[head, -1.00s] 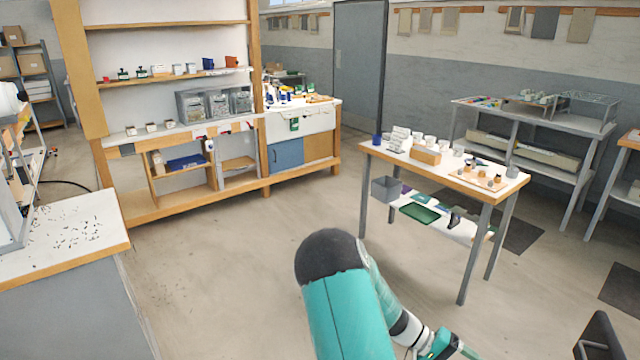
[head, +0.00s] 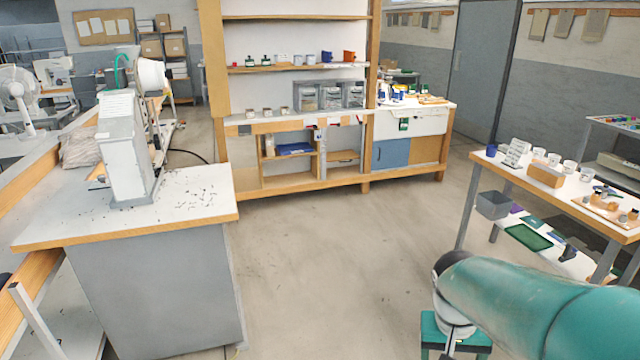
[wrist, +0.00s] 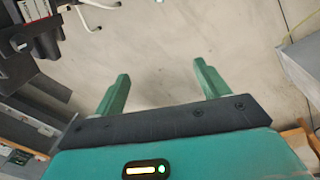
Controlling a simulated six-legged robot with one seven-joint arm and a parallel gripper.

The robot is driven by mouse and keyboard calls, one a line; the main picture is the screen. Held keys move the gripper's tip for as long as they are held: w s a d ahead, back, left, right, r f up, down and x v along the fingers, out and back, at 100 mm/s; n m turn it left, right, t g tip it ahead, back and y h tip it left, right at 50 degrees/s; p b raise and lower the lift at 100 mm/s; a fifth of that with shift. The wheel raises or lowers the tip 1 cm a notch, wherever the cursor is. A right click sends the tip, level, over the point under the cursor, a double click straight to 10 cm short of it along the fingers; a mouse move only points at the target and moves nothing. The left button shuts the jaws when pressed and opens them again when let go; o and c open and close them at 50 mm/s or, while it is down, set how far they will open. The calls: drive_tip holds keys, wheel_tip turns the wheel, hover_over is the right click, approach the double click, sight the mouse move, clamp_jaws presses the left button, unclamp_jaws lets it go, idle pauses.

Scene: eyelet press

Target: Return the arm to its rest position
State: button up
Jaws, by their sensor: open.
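My gripper (wrist: 160,88) shows in the wrist view with its two green fingers spread wide apart and nothing between them. Bare concrete floor (wrist: 165,40) lies beyond the fingers. In the head view my teal arm reaches in from the lower right corner. It bends down at a dark, rounded joint, and a green and white part hangs below that at the bottom edge. The fingertips are not visible in the head view.
A press bench (head: 225,210) with a white machine (head: 125,150) stands at left. A wooden shelf unit (head: 300,182) stands behind, and a small table (head: 575,200) at right, close to my arm. Open floor (head: 340,260) lies between. A dark grey structure (wrist: 35,50) is near the gripper.

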drive_tip(key=s+a+r+n+t+y, duration=0.2)
drive_tip(key=s+a+r+n+t, duration=0.2)
drive_tip(key=a+r, duration=0.5)
drive_tip(key=shift+s+a+r+t, duration=0.4)
drive_tip(key=shift+s+a+t, duration=0.4)
drive_tip(key=shift+a, duration=0.45)
